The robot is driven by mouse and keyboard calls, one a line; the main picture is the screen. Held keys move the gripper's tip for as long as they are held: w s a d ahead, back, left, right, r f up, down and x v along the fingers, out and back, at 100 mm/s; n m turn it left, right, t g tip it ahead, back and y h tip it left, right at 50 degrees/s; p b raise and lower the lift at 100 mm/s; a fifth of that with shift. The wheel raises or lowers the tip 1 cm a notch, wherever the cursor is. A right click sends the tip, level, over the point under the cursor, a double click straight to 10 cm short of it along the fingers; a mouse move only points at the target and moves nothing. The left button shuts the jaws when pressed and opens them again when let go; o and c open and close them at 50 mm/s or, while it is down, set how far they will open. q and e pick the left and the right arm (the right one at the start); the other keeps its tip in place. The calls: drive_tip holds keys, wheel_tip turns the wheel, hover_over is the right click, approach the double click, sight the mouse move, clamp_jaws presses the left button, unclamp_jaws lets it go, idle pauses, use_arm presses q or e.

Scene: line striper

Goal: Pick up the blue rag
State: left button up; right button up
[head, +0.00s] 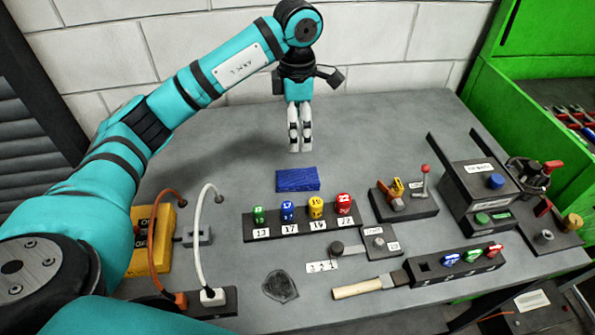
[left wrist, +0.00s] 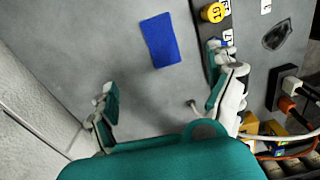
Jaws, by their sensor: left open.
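The blue rag (head: 298,180) lies flat on the grey table, just behind the rack of numbered sockets in the head view. In the left wrist view the rag (left wrist: 162,40) lies ahead of the fingers, roughly between their lines of reach. My left gripper (head: 300,148) points down above the table, behind the rag and apart from it. In the left wrist view my left gripper (left wrist: 165,95) has its two fingers spread wide with nothing between them. My right gripper does not show in either view.
A black rack (head: 305,222) with coloured numbered pieces stands right in front of the rag. A lever switch (head: 405,195), a control box (head: 483,185) and a wooden-handled tool (head: 370,286) lie further right and front. Cables (head: 205,240) rise at the left. The table behind the rag is clear.

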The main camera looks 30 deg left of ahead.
use_arm(q)
drive_tip(key=p, duration=0.3)
hover_over(298, 176)
wheel_tip(298, 176, down, 10)
drive_tip(key=shift+f, duration=0.1)
wheel_tip(298, 176, down, 5)
drive_tip(key=shift+r+p, duration=0.1)
drive_tip(key=shift+p, duration=1.05)
drive_tip(key=shift+f, duration=0.25)
drive_tip(key=c, duration=1.2)
wheel_tip(298, 176, up, 9)
drive_tip(key=b, duration=0.3)
drive_tip(key=shift+w, duration=0.1)
drive_tip(key=shift+r, duration=0.55)
drive_tip(key=o, duration=0.5)
drive_tip(key=c, duration=0.4)
drive_tip(key=shift+f, duration=0.1)
drive_tip(key=shift+c, duration=0.2)
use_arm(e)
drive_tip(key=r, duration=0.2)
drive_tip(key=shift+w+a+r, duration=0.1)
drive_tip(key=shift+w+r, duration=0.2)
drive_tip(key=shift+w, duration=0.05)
